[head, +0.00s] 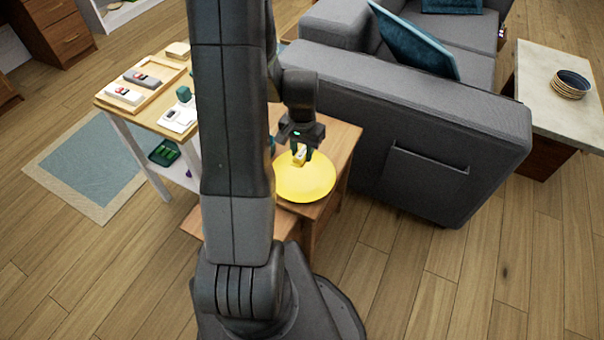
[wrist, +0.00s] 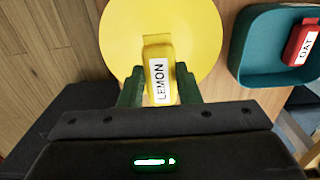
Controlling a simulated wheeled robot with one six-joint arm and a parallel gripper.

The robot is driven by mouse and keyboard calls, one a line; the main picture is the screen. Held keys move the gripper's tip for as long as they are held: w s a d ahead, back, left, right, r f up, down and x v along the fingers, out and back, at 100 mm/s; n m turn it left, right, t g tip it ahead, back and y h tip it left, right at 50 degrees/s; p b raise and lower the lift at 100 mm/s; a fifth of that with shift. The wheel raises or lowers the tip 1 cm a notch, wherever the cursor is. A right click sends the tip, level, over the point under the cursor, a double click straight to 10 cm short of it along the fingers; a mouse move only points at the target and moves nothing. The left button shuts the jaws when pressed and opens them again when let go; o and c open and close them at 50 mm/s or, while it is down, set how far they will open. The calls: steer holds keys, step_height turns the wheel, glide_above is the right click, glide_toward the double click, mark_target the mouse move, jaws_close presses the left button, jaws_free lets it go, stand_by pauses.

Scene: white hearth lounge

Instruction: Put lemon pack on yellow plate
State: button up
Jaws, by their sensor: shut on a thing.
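The lemon pack (wrist: 159,78) is a small yellow pack with a white label reading LEMON. My gripper (wrist: 160,88) is shut on it, with one finger on each side, in the wrist view. The yellow plate (wrist: 120,28) is round and lies behind and under the pack in that view. In the head view my gripper (head: 301,152) points down over the far part of the yellow plate (head: 305,188), with the lemon pack (head: 299,156) between its fingers. I cannot tell whether the pack touches the plate.
The plate lies on a small wooden table (head: 340,140) beside a grey sofa (head: 430,120). A teal tray (wrist: 262,78) with a red OAT pack (wrist: 301,45) is right of the plate. A shelf table (head: 150,118) holding several items stands left. Open floor lies at front right.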

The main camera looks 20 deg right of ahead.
mark_target(302, 153)
step_height(302, 153, down, 8)
steer(key=shift+f+b, duration=0.25)
steer(key=shift+b, duration=0.4)
steer(key=shift+f, duration=0.25)
steer(key=o, duration=1)
steer(key=shift+r, duration=0.1)
steer(key=shift+c, duration=0.2)
step_height(302, 153, up, 12)
steer(key=shift+r+p, duration=0.15)
steer(key=shift+p, duration=0.95)
